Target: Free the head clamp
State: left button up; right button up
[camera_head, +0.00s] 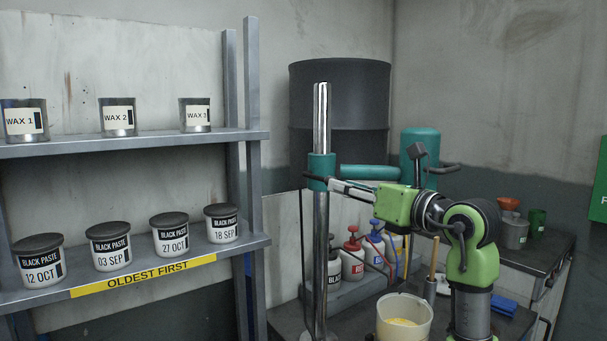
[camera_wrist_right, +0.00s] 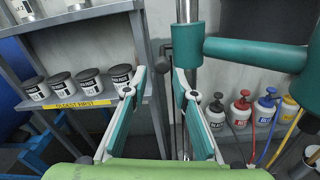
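The head clamp is a teal collar (camera_head: 321,165) around a bright upright post, with a teal horizontal arm running right to a teal motor head (camera_head: 420,150). A thin dark lever (camera_head: 314,177) sticks out to the left of the collar. In the right wrist view the collar (camera_wrist_right: 188,38) is at top centre and the dark lever (camera_wrist_right: 166,47) shows just left of it. My right gripper (camera_head: 338,185) is at the collar, partly in front of it. In its wrist view the gripper (camera_wrist_right: 160,72) is open, with the lever ahead between its fingers; contact cannot be told. My left gripper is out of view.
A shelf (camera_head: 150,137) at left carries wax tins and black paste tubs. A pale bucket (camera_head: 404,318) stands below my right arm. Several pump bottles (camera_head: 353,258) stand behind the post. A dark drum (camera_head: 340,110) is at the back. Free air lies between shelf and post.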

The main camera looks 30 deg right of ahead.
jog(key=p, duration=0.5)
send_near(302, 174)
jog(key=w, duration=0.6)
jog(key=shift+w+r, duration=0.1)
jog(key=shift+w, duration=0.75)
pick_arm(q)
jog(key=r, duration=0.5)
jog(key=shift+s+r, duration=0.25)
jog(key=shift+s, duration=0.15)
pick_arm(e)
grip_shut()
